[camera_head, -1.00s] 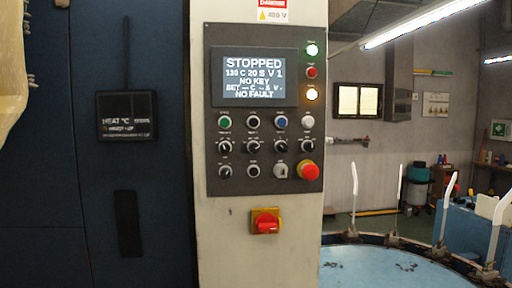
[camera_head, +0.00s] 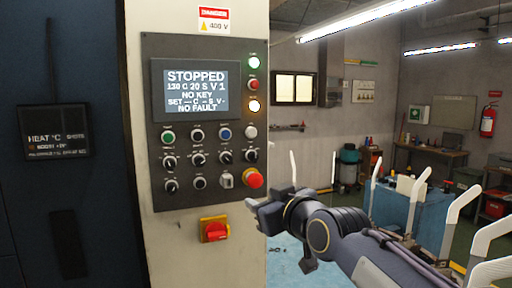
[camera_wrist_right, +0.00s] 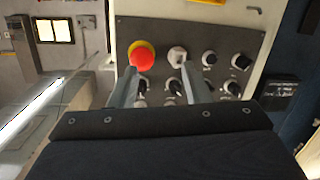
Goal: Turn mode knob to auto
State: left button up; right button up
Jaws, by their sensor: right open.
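The grey control panel (camera_head: 203,130) on the cream machine column carries several black selector knobs, among them the row's left knob (camera_head: 169,162), a middle knob (camera_head: 198,158) and a right knob (camera_head: 225,156). Their labels are too small to read, so I cannot tell which is the mode knob. The display (camera_head: 196,91) reads STOPPED, NO KEY, NO FAULT. My right gripper (camera_head: 252,203) is just below the red emergency stop (camera_head: 253,179). In the right wrist view the gripper (camera_wrist_right: 157,73) is open and empty, its fingers pointing at the panel, which appears upside down. My left gripper is out of view.
A key switch (camera_head: 226,180) sits beside the emergency stop. A red and yellow main switch (camera_head: 215,230) is below the panel.

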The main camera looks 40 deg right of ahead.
jog(key=t+h, duration=0.1)
jog(key=h, duration=0.1)
send_near(256, 158)
jog(key=w, duration=0.2)
jog(key=p+x, duration=0.1)
jog(key=x, duration=0.1)
jog(key=p+x, duration=0.1)
jog(key=x, duration=0.1)
jog(key=p+x, duration=0.1)
jog(key=x, duration=0.1)
jog(key=shift+s+d+r, duration=0.1)
jog(key=shift+d, duration=0.25)
jog(key=shift+w+d+p, duration=0.15)
jog(key=shift+w+p, duration=0.2)
jog(key=shift+w, duration=0.3)
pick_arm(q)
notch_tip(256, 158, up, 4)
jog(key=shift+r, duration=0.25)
pick_arm(e)
grip_shut()
